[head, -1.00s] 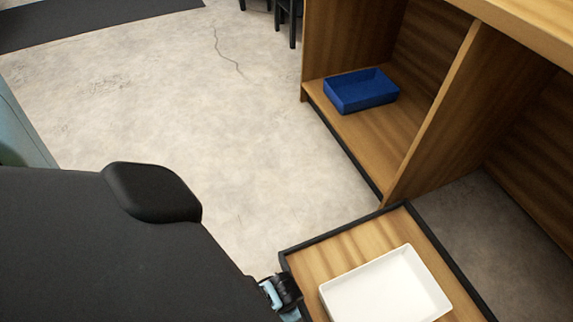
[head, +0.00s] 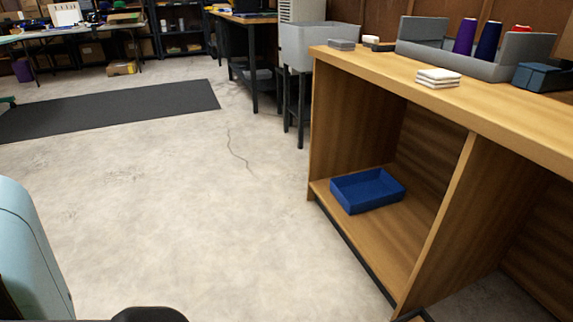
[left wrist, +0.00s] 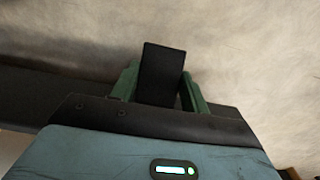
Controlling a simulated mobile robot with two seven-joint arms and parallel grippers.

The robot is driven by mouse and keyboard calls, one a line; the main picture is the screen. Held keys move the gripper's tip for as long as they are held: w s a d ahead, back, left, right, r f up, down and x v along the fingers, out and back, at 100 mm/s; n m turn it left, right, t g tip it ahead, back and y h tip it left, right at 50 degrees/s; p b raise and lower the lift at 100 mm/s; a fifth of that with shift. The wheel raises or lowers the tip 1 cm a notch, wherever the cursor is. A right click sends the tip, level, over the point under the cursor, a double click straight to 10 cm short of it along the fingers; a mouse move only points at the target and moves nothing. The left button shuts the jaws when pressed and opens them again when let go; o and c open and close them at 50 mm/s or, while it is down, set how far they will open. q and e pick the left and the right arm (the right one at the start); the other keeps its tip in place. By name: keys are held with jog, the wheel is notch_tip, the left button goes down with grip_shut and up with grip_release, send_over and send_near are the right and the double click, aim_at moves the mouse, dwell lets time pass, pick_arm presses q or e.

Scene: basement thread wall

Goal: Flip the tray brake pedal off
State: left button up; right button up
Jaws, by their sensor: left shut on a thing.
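In the left wrist view my left gripper (left wrist: 160,88), with green fingers, is shut on a black flat piece (left wrist: 163,70) that stands up between the fingers. It may be the tray brake pedal, but I cannot tell for sure, nor which way it is flipped. The pale floor shows behind it. In the head view the left gripper and the pedal are out of frame. The pull-out tray is also out of the head view, apart from perhaps a dark corner at the bottom edge. My right gripper is not in view.
A wooden cabinet (head: 450,225) stands at the right, with a blue bin (head: 367,190) on its lower shelf. Its top holds a grey rack (head: 497,67) of thread spools and white folded pieces (head: 439,77). Open concrete floor (head: 190,220) and a dark mat (head: 110,108) lie to the left.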

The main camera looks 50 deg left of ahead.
pick_arm(q)
jog(key=shift+r+g+p, duration=0.2)
jog(key=shift+g+p, duration=0.25)
jog(key=shift+g, duration=0.15)
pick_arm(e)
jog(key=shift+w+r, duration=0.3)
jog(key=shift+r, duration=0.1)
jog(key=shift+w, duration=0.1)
pick_arm(q)
jog(key=o, duration=1.4)
jog(key=shift+r, duration=0.1)
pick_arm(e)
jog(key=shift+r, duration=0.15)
